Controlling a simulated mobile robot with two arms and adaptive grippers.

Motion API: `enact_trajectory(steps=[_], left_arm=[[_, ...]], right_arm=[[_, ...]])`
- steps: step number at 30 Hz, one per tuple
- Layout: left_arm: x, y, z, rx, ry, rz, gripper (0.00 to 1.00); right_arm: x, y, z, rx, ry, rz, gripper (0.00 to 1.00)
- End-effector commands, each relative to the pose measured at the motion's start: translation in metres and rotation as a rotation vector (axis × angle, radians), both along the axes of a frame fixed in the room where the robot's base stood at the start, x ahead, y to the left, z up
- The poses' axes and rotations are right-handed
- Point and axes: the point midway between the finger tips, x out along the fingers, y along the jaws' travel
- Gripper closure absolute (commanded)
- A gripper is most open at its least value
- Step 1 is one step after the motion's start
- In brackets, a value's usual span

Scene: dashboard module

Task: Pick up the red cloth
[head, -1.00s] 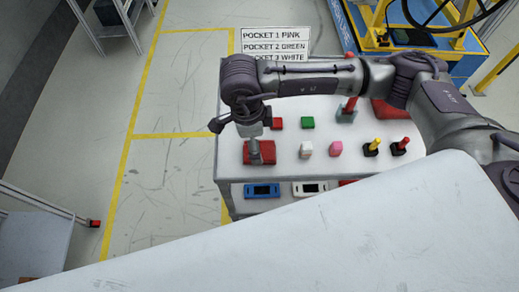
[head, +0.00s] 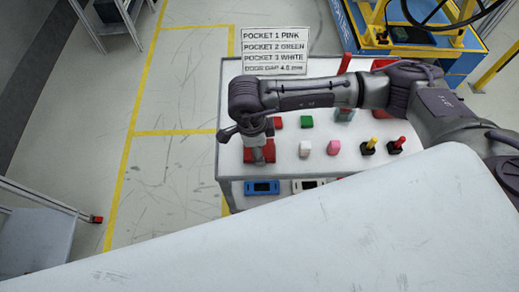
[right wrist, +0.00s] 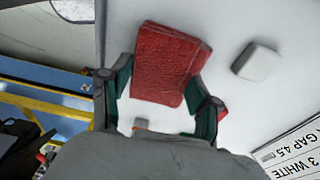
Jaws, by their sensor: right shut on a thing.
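The red cloth (head: 269,153) lies at the left of the white table top in the head view, partly covered by my right gripper (head: 257,147). In the right wrist view the red cloth (right wrist: 168,62) is a thick folded pad between the two green-sided fingers of my right gripper (right wrist: 160,85). The fingers are closed in on its sides. Whether the cloth is clear of the table cannot be told. My left gripper is not in view.
Near the cloth stand a red block (head: 277,122), a green block (head: 307,121), a white block (head: 305,148) and a pink block (head: 334,147). Yellow (head: 368,146) and red (head: 396,145) levers are to the right. A sign (head: 275,52) stands behind.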

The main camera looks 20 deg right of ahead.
Motion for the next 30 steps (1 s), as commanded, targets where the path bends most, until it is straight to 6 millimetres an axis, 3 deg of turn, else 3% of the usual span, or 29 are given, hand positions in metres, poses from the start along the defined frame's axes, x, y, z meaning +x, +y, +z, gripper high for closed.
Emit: enact_trajectory(steps=[8,16,30], left_arm=[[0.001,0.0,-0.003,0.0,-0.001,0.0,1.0],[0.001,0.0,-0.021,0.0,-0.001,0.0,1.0],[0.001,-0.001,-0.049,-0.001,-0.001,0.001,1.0]], right_arm=[[0.001,0.0,0.004,0.001,-0.001,0.0,0.68],[0.001,0.001,0.038,0.003,-0.006,0.003,0.68],[-0.075,-0.063,0.096,0.0,-0.004,0.0,0.68]])
